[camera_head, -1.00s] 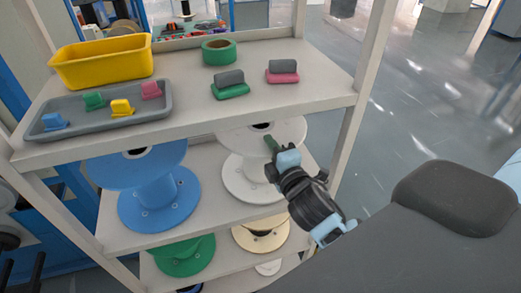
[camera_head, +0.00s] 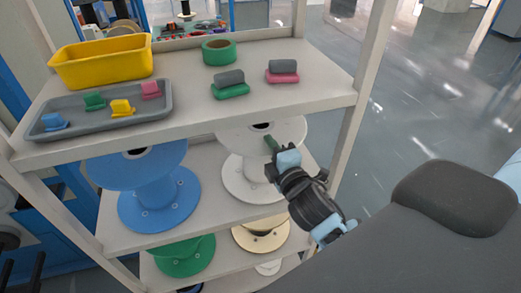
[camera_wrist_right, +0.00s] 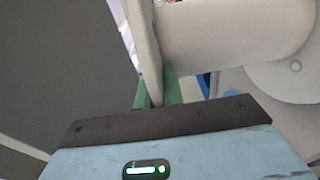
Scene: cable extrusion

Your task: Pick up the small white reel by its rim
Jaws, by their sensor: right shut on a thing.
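The white reel (camera_head: 242,180) stands on the middle shelf, with a wide flange above and another below. My right gripper (camera_head: 271,144) reaches in from the right at the edge of its upper flange. In the right wrist view, the green fingertips (camera_wrist_right: 168,90) are on both sides of the thin flange rim (camera_wrist_right: 143,40) of the reel (camera_wrist_right: 220,30). The gripper is shut on that rim. The reel looks upright; whether its base is clear of the shelf cannot be told. My left gripper is not in view.
A blue reel (camera_head: 155,190) stands left of the white one. Green (camera_head: 185,258) and cream (camera_head: 262,238) reels are on the shelf below. The top shelf (camera_head: 310,100) overhangs close above, carrying a yellow bin (camera_head: 102,62) and grey tray (camera_head: 60,108). A shelf post (camera_head: 348,140) stands close on the right.

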